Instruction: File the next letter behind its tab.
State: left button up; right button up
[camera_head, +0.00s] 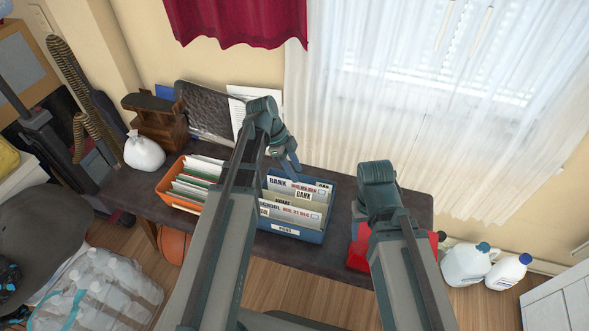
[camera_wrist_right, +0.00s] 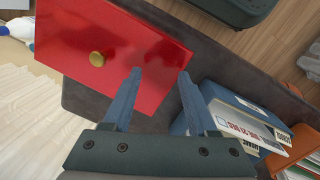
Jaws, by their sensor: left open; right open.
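A blue box (camera_head: 290,230) labelled POST stands on the dark table and holds upright white sheets. Tabs or sheets in it read BANK (camera_head: 279,182), HOME and SCHOOL, some with red print; BANK shows twice. The blue box also shows at the right of the right wrist view (camera_wrist_right: 222,92). My left gripper (camera_head: 291,167) is open above the back of the blue box, near the BANK sheet, with nothing visible in it. My right gripper (camera_wrist_right: 162,85) is open and empty over the table, between the red box and the blue box; my arm hides its fingers in the head view.
An orange box (camera_head: 179,203) of white and green papers stands left of the blue box. A red box (camera_wrist_right: 120,50) with a brass knob stands to the right. A wooden organiser (camera_head: 155,122), white bag (camera_head: 143,151) and leaning panels line the back left.

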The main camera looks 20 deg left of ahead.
pick_arm(q)
jog(key=p+v, duration=1.2)
jog(key=v, duration=0.1)
jog(key=shift+r, duration=0.35)
jog(key=s+d+f+n+y, duration=0.2)
jog(key=s+d+n+y, duration=0.4)
jog(key=s+d+n, duration=0.9)
notch_tip(320, 180, up, 14)
jog(key=d+p, duration=0.1)
jog(key=p, duration=1.3)
jog(key=shift+w+d+m, duration=0.25)
jog(key=shift+w+m, duration=0.1)
jog(key=shift+m, duration=0.05)
